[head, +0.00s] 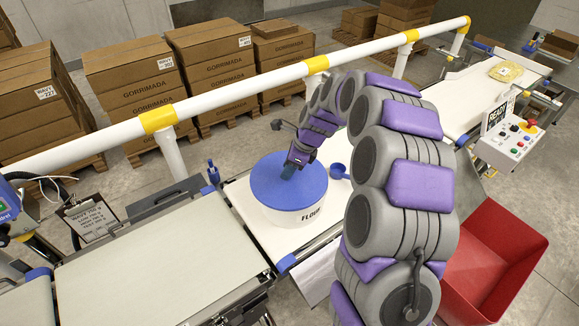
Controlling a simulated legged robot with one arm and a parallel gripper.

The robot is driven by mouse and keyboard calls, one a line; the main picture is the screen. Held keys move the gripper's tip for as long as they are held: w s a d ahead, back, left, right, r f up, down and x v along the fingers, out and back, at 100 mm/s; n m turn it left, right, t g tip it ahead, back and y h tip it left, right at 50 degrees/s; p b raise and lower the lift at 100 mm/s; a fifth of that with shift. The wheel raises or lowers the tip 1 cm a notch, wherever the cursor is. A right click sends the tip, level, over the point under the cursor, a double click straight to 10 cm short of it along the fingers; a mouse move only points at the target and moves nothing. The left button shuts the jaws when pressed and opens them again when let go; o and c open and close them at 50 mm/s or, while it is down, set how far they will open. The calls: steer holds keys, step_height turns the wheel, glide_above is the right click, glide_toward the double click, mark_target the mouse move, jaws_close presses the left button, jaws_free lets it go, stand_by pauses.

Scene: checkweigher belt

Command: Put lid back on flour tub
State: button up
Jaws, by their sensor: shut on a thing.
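The flour tub (276,216) is a wide white round tub marked FLOUR, standing on the white belt in the middle of the head view. The round blue lid (270,193) lies over the tub's top and covers its opening. I cannot tell whether the lid is pressed fully down or tilted slightly. My gripper (289,171) reaches down from the right over the lid's middle and is shut on the lid, seemingly at its handle. The fingertips and the grip point are mostly hidden by the gripper itself.
A blue scoop (338,171) lies beside the tub at right. A white and yellow rail (235,92) runs behind the belt. A red bin (490,262) and a control box (510,140) stand at right. A clipboard (90,217) is at left. Stacked cartons (135,88) fill the back.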

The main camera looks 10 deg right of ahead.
steer(key=shift+d+r+p, duration=0.1)
steer(key=shift+d+p, duration=0.25)
steer(key=shift+d, duration=0.95)
steer(key=shift+a+p, duration=0.35)
steer(key=shift+a, duration=0.25)
steer(key=shift+d, duration=0.65)
steer(key=shift+a+p, duration=0.35)
steer(key=shift+a, duration=0.4)
steer(key=shift+a+p, duration=0.4)
steer(key=shift+d+p, duration=0.45)
steer(key=shift+p, duration=0.15)
steer(key=shift+f+p, duration=0.2)
steer(key=shift+p, duration=0.4)
steer(key=o, duration=1.2)
steer(key=shift+c, duration=0.2)
